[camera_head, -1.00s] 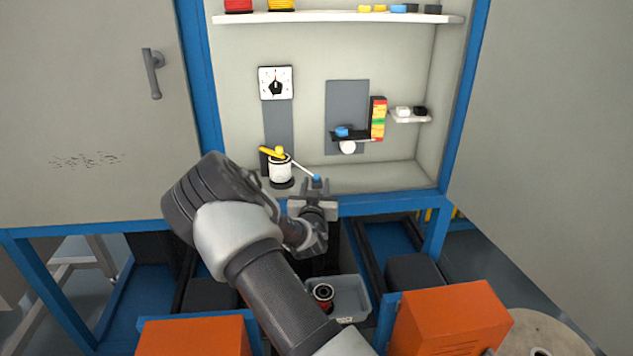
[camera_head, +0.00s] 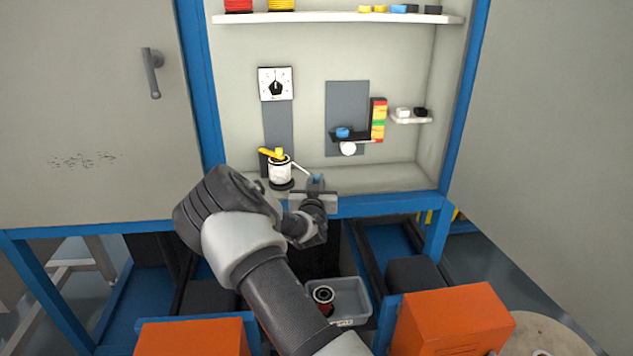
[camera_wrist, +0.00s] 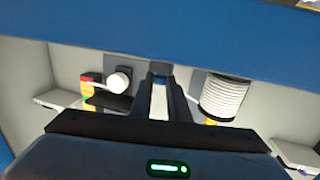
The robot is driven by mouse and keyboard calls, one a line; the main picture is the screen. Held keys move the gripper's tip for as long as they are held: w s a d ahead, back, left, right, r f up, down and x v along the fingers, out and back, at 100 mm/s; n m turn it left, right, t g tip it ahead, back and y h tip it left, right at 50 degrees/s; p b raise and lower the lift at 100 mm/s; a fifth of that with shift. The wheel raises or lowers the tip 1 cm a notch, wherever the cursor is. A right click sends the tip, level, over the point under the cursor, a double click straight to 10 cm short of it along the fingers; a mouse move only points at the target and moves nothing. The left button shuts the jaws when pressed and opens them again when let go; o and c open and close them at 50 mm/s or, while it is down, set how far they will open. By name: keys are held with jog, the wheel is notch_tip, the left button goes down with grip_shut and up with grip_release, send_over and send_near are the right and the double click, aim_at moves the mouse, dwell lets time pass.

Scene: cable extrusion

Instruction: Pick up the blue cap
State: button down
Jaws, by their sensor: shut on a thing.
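A small blue cap (camera_head: 316,178) is at the front edge of the cabinet floor, at the end of a thin white rod (camera_head: 301,168) from the white pot (camera_head: 280,169). My gripper (camera_head: 316,184) is shut on this cap, its fingers mostly covering it in the head view. In the wrist view, my gripper's fingertips (camera_wrist: 160,78) close on the cap, which shows as a dark blue patch (camera_wrist: 160,68).
The black ledge (camera_head: 362,137) has a white round knob (camera_head: 348,148) below and a red-yellow-green strip (camera_head: 378,119) beside it. A small white shelf (camera_head: 410,118) is to the right. A grey bin (camera_head: 350,298) stands below. The cabinet floor right of my gripper is clear.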

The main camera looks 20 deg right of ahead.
notch_tip(320, 180, up, 10)
jog(key=p, duration=0.2)
dwell(0.3)
dwell(0.5)
